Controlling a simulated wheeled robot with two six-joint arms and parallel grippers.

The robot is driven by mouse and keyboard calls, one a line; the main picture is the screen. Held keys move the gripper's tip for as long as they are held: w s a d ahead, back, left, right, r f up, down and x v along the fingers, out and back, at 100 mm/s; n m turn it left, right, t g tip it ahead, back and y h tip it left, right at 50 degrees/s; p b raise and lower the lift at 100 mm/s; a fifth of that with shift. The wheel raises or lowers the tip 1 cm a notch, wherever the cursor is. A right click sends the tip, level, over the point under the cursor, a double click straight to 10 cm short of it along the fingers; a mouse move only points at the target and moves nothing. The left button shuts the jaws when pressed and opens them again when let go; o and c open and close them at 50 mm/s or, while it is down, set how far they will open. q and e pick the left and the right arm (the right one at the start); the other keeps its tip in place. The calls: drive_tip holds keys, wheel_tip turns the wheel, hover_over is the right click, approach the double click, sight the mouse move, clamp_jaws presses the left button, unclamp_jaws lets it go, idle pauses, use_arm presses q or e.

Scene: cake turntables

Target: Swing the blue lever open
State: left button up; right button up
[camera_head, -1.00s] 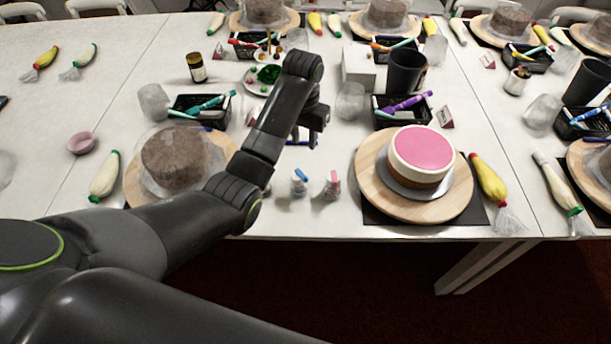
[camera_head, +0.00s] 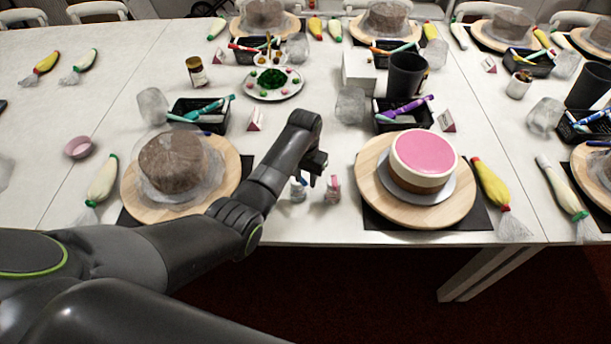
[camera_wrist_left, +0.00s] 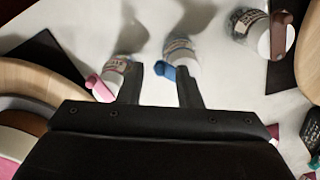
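A small clear bottle (camera_head: 298,193) with a blue lever (camera_wrist_left: 169,72) on its top stands near the table's front edge, partly behind my left gripper (camera_head: 313,178) in the head view. In the left wrist view my left gripper (camera_wrist_left: 160,76) is open, and the blue lever shows between its fingertips, nearer the right one. I cannot tell whether they touch. A like bottle with a pink lever (camera_wrist_left: 101,89) stands beside it, outside the left finger; it also shows in the head view (camera_head: 333,190). My right gripper is not in view.
A pink-topped cake (camera_head: 424,156) on a wooden turntable (camera_head: 405,213) stands to the right. A brown cake (camera_head: 172,161) under film stands to the left. A bottle with a brown lever (camera_wrist_left: 280,36) shows in the left wrist view. A plate of candies (camera_head: 273,83) lies behind.

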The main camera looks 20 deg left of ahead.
use_arm(q)
drive_tip(key=shift+c, duration=0.2)
clamp_jaws()
drive_tip(key=shift+w, duration=0.1)
drive_tip(key=shift+w+d+r+n+p, duration=0.15)
drive_tip(key=shift+n+p, duration=0.25)
drive_tip(key=shift+n, duration=0.4)
drive_tip(key=shift+w+f+n+b, duration=0.1)
drive_tip(key=shift+w+n, duration=0.7)
drive_tip(key=shift+n, duration=1.25)
drive_tip(key=shift+w+f+n+b, duration=0.1)
drive_tip(key=shift+w+n, duration=0.7)
drive_tip(key=shift+n, duration=1.3)
drive_tip(key=shift+w+n+b, duration=0.1)
drive_tip(key=shift+w+n, duration=0.7)
drive_tip(key=shift+n, duration=1.25)
